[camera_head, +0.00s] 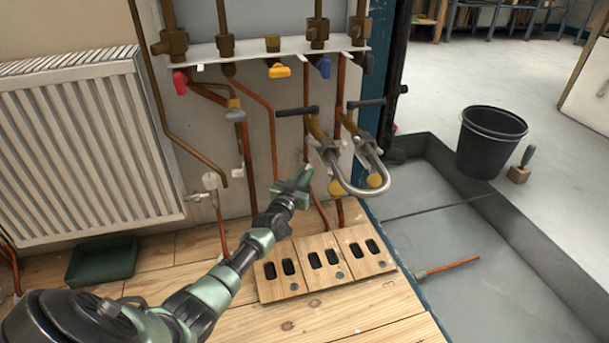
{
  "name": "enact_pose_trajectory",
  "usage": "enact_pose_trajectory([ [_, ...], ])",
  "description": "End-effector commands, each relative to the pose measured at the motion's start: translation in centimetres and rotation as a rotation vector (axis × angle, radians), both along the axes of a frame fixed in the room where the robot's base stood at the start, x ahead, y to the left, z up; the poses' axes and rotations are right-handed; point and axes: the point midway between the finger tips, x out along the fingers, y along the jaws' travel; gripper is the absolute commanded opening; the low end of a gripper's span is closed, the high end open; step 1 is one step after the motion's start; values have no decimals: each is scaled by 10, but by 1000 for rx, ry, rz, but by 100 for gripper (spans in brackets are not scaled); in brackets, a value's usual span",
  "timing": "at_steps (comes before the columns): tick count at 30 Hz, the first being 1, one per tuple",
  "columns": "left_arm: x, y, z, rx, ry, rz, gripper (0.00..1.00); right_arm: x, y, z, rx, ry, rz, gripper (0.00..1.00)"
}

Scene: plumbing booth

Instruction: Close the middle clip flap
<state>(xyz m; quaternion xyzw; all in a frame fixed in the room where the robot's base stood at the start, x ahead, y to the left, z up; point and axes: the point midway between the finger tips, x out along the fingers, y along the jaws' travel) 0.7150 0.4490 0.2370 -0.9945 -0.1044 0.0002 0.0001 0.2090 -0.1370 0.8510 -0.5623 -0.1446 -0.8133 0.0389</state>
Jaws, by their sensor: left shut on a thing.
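My left gripper (302,178) is at the wall panel, in front of the copper pipes below the row of valves. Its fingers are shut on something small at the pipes. This seems to be the middle clip flap, but the fingers hide it, and I cannot tell how far it is closed. A small white clip (238,172) shows on a copper pipe to the left of the gripper. My right gripper is not in view.
A pipe bender (362,186) with two dark handles is just right of my gripper. Coloured valve levers (279,71) are above. Slotted wooden boards (325,264) lie on the plank floor below. A radiator (85,150) is left; a black bucket (490,143) stands right.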

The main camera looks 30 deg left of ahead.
Motion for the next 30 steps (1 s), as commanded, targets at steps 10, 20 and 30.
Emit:
enact_pose_trajectory([
  [10,5,-7,6,-10,1,118,0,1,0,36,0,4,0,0],
  [20,16,-16,-1,-11,1,369,0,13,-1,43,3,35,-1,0],
  [30,25,-19,-4,-4,-1,582,0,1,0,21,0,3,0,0],
])
